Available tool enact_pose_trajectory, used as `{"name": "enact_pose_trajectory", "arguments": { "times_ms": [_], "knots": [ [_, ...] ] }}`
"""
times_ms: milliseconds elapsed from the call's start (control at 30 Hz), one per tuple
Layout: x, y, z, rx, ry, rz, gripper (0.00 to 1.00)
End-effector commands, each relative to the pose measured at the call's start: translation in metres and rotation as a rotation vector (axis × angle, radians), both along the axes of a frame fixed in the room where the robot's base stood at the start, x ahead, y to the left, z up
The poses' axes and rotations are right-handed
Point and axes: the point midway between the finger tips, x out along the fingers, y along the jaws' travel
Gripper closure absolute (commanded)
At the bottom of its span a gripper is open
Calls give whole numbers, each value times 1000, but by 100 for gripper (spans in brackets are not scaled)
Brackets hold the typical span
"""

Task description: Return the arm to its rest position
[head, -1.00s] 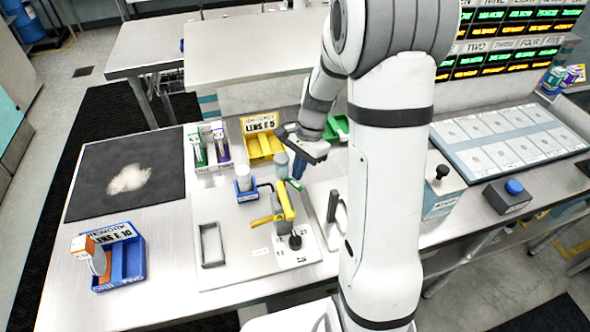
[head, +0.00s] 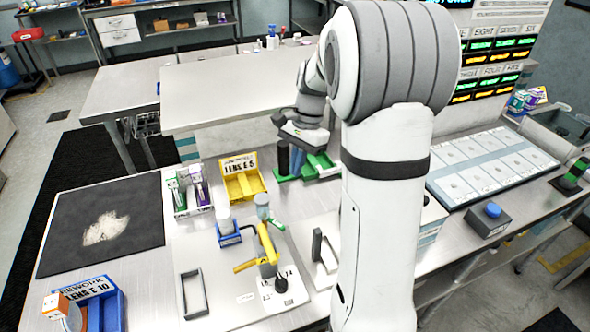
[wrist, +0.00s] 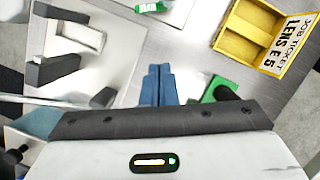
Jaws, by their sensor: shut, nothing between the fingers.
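My gripper (head: 297,172) hangs raised over the back part of the bench in the head view, in front of the green tray. Its two blue fingers also show in the wrist view (wrist: 157,70), close together with nothing between them. My white arm stands upright at the centre of the head view and hides part of the bench behind it. The fixture with a yellow lever (head: 268,245) stands on a pale base plate below and to the left of my gripper, apart from it.
A yellow bin labelled LENS E 5 (head: 242,190) stands left of my gripper; a green tray (head: 322,163) is beside it. A blue bin (head: 112,310) sits at the front left. A dark mat (head: 70,240) lies at left. A button box (head: 490,220) is at right.

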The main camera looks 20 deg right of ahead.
Motion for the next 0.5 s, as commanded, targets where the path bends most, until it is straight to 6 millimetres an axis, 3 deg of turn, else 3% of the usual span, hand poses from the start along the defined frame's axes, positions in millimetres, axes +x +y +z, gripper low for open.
{"name": "enact_pose_trajectory", "arguments": {
  "times_ms": [367,500],
  "knots": [
    [0,1,-1,0,0,1,100],
    [-16,11,13,-21,-51,86,100]
  ]
}}
